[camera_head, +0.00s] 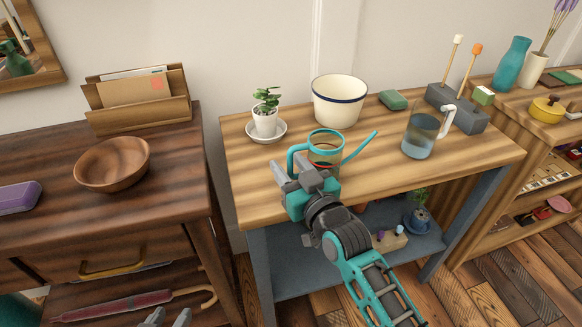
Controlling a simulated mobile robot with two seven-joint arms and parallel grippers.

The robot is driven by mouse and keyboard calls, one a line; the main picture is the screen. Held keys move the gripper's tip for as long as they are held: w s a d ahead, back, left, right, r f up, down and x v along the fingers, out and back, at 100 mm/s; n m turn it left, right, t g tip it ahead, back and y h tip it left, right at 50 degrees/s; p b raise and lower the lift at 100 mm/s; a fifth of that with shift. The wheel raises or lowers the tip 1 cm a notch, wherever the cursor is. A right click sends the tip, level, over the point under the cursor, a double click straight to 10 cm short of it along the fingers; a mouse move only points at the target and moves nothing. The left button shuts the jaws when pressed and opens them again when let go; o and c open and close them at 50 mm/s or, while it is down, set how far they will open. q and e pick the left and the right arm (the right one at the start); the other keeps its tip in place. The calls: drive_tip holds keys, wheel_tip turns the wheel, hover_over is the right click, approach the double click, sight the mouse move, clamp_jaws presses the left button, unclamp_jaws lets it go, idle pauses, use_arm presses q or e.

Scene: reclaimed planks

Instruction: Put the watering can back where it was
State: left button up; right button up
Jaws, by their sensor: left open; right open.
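The watering can (325,139) is teal-rimmed with a see-through brownish body. It stands upright on the light wooden table (460,165), spout to the right and handle to the left. My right gripper (296,167) is open at the can's handle side, its fingers around or just in front of the handle; I cannot tell if they touch it. The gripper hides the can's lower part. My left gripper (168,318) is open and empty at the bottom edge, only its fingertips showing.
Behind the can stand a potted succulent (265,122) on a saucer and a cream pot (340,103). A glass pitcher (421,134) stands to the right, near grey blocks (468,119). A dark desk at left holds a wooden bowl (112,165). The table's left front is clear.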

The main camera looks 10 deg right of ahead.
drive_tip(key=shift+r, duration=0.2)
drive_tip(key=p+v, duration=0.2)
drive_tip(key=v, duration=1)
use_arm(q)
drive_tip(key=shift+r, duration=0.95)
use_arm(e)
drive_tip(key=s+f+g+h, duration=0.1)
drive_tip(key=s+f+g, duration=0.5)
drive_tip(key=f, duration=0.6)
drive_tip(key=shift+s+f+g, duration=0.35)
drive_tip(key=shift+s+g, duration=0.05)
drive_tip(key=shift+s, duration=0.1)
use_arm(q)
drive_tip(key=shift+r, duration=0.1)
use_arm(e)
drive_tip(key=shift+d, duration=0.1)
use_arm(q)
wheel_tip(320, 180, up, 7)
drive_tip(key=s+a+p, duration=0.1)
drive_tip(key=a+p, duration=0.1)
drive_tip(key=p, duration=0.9)
drive_tip(key=shift+s+a+y, duration=0.3)
drive_tip(key=shift+a+y, duration=0.05)
drive_tip(key=shift+y, duration=0.05)
use_arm(e)
drive_tip(key=s+d+r+h, duration=0.1)
drive_tip(key=d+r, duration=0.2)
drive_tip(key=r, duration=0.4)
drive_tip(key=shift+s, duration=0.3)
